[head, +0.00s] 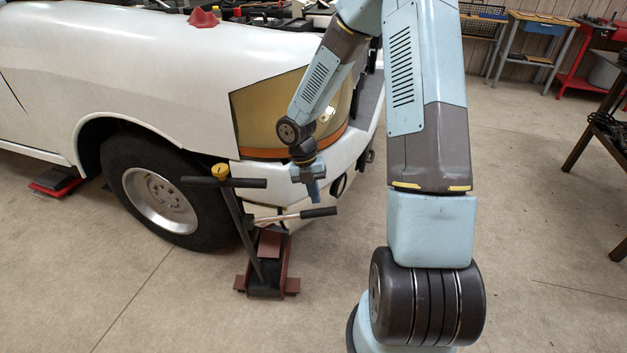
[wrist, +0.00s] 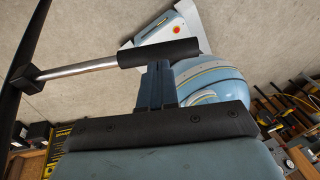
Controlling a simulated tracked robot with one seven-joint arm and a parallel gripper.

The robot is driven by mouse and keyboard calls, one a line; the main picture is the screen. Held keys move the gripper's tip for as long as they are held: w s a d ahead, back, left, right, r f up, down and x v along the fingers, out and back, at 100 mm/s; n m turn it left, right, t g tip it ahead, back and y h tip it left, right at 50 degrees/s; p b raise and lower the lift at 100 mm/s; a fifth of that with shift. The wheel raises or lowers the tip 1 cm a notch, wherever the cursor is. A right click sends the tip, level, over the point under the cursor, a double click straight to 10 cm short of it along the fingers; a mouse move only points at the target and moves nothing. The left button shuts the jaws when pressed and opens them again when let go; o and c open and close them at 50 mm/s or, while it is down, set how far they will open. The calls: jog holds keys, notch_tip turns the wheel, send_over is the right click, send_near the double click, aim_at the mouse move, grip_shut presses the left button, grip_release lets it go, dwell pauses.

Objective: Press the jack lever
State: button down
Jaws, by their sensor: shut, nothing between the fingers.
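The jack (head: 268,258) stands on the floor by the truck's front bumper, with a dark red base and a dark upright post. Its lever (head: 278,217) is a silver rod with a black grip (head: 318,212), sticking out to the right, slightly raised. My gripper (head: 315,197) is shut and empty, pointing down just above the lever's grip. In the wrist view the shut fingers (wrist: 157,68) end at the lever's black grip (wrist: 158,53), with the silver rod (wrist: 80,70) to the left. I cannot tell whether they touch.
A black T-bar with a yellow knob (head: 220,171) tops the jack post, left of my gripper. The white truck's bumper (head: 350,155) and front wheel (head: 160,190) are close behind. Another red jack (head: 55,182) sits far left. Floor in front is clear.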

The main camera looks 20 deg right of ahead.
jog(key=shift+x, duration=1.25)
